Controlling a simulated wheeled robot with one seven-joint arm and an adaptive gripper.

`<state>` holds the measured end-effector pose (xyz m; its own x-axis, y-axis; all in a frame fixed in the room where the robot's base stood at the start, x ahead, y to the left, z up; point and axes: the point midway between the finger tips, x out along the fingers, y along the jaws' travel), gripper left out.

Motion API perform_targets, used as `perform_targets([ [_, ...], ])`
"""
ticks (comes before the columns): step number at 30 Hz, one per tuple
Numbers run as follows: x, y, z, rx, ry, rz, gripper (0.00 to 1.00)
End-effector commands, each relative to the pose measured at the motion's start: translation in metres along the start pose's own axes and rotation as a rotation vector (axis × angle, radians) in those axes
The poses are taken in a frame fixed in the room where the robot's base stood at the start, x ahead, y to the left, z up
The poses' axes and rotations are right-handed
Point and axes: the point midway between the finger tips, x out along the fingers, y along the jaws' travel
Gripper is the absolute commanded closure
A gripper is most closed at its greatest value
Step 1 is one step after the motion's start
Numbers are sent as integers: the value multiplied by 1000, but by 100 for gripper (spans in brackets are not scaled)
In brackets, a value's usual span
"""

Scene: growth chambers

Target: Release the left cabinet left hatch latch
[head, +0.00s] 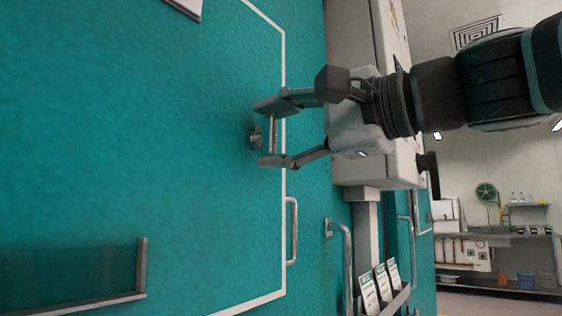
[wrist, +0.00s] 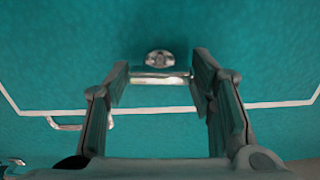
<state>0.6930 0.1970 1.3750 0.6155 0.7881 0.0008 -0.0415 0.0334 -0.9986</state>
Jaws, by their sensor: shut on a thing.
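The hatch latch (head: 256,137) is a small metal fitting on the teal cabinet face, with a round base and a short pale bar. My gripper (head: 270,134) reaches it from the right in the head view, one finger above and one below the bar. In the wrist view the latch (wrist: 160,59) sits just beyond the fingertips, and its bar spans between the two fingers of my gripper (wrist: 160,76). The fingers are shut on the ends of the bar. The hatch (head: 150,130) is a teal panel edged by a white line and looks flush with the cabinet.
A metal handle (head: 291,230) is below the latch, near the white line, and shows in the wrist view (wrist: 82,124). A larger rail (head: 345,260) and a rack of cards (head: 385,288) are lower right. A shelf with bottles (head: 528,204) stands far back right.

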Motion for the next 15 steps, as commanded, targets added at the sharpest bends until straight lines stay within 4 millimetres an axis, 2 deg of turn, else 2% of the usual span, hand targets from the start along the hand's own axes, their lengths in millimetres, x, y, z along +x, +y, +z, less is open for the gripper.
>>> perform_targets([
  [15,1,1,0,-70,-2,3,78],
])
